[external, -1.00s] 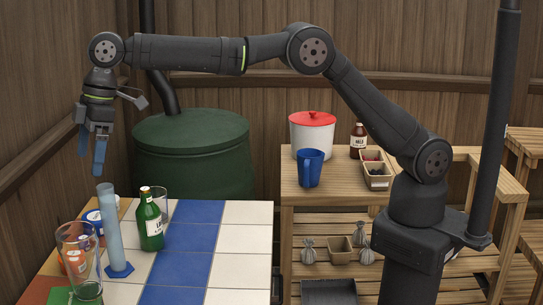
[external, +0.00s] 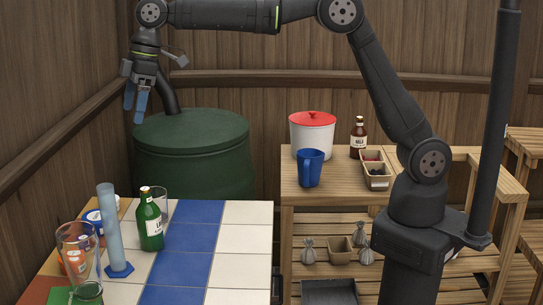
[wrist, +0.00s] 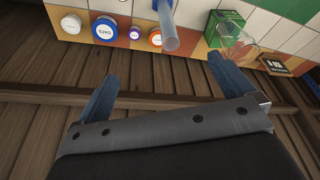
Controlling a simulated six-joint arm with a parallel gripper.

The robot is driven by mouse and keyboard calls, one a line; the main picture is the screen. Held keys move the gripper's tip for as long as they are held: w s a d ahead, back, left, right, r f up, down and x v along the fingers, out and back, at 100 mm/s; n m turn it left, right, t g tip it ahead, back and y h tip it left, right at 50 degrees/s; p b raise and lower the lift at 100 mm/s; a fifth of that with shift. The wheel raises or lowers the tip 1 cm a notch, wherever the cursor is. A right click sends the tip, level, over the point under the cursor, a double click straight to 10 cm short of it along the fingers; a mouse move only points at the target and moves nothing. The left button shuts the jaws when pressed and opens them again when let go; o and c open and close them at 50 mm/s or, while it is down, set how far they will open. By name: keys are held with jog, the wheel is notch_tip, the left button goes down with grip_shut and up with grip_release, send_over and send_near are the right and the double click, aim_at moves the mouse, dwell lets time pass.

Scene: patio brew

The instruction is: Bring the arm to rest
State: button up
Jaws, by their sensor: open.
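My gripper (external: 135,105) hangs in the air at the upper left of the external view, fingers pointing down, above and behind the tiled table (external: 235,212). Its two blue fingers are apart with nothing between them. In the wrist view the gripper (wrist: 160,80) also shows open and empty, with wooden boards beyond it and the table edge at the top. My arm is raised, reaching left from its base at the right.
On the table stand a blue cylinder (external: 113,232), a green bottle (external: 150,222), a clear glass (external: 76,245) and several lidded jars (wrist: 105,28). A green barrel (external: 190,150) stands behind. A side table holds a blue mug (external: 310,168) and a red-lidded pot (external: 312,135).

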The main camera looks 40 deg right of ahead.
jog(key=w+d+m, duration=0.1)
jog(key=d, duration=1.1)
jog(key=shift+d+r, duration=0.25)
jog(key=shift+o, duration=0.2)
jog(key=shift+w, duration=0.1)
